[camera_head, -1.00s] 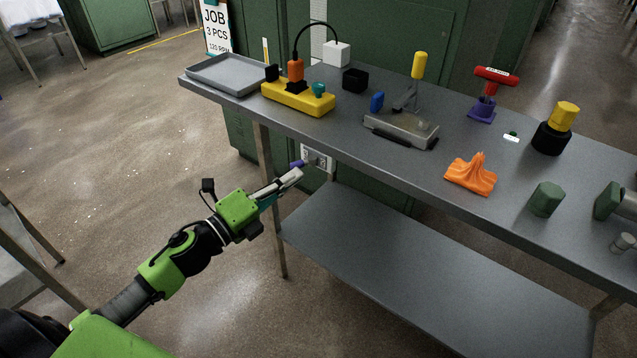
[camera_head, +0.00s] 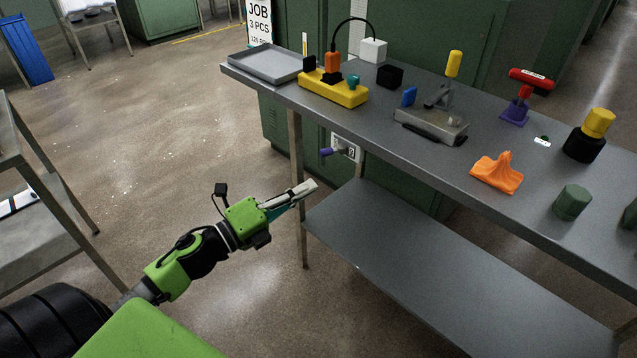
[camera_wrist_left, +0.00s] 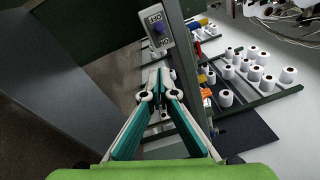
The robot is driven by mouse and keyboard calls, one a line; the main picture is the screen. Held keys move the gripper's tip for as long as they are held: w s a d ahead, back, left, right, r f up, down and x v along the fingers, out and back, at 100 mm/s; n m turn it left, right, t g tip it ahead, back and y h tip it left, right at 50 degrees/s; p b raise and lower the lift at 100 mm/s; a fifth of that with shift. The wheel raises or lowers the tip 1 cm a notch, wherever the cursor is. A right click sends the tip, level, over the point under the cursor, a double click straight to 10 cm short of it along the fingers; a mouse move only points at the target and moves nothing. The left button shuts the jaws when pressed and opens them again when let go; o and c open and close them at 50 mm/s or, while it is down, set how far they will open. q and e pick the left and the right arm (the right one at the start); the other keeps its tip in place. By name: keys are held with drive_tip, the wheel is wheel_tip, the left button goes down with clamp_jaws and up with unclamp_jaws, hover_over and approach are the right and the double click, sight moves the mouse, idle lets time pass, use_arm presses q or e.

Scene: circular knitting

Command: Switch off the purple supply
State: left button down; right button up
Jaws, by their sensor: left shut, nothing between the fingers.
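A light plate (camera_head: 348,146) with dark markings hangs below the table's near edge, by the leg. A small lever with a purple tip (camera_head: 326,152) sticks out leftward from it. In the left wrist view the purple tip (camera_wrist_left: 158,29) sits in front of the marked plate (camera_wrist_left: 156,12), beyond my fingers. My right gripper is out of view.
The grey table (camera_head: 400,165) carries a tray (camera_head: 268,66), a yellow power strip (camera_head: 334,91), a clamp fixture (camera_head: 432,124), an orange cloth (camera_head: 497,172) and a red-handled tool (camera_head: 530,78). A lower shelf (camera_head: 430,270) and a table leg (camera_head: 297,190) stand near my gripper.

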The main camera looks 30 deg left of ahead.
use_arm(q)
drive_tip(key=v, duration=0.4)
drive_tip(key=shift+s+a, duration=0.25)
drive_tip(key=shift+s, duration=0.05)
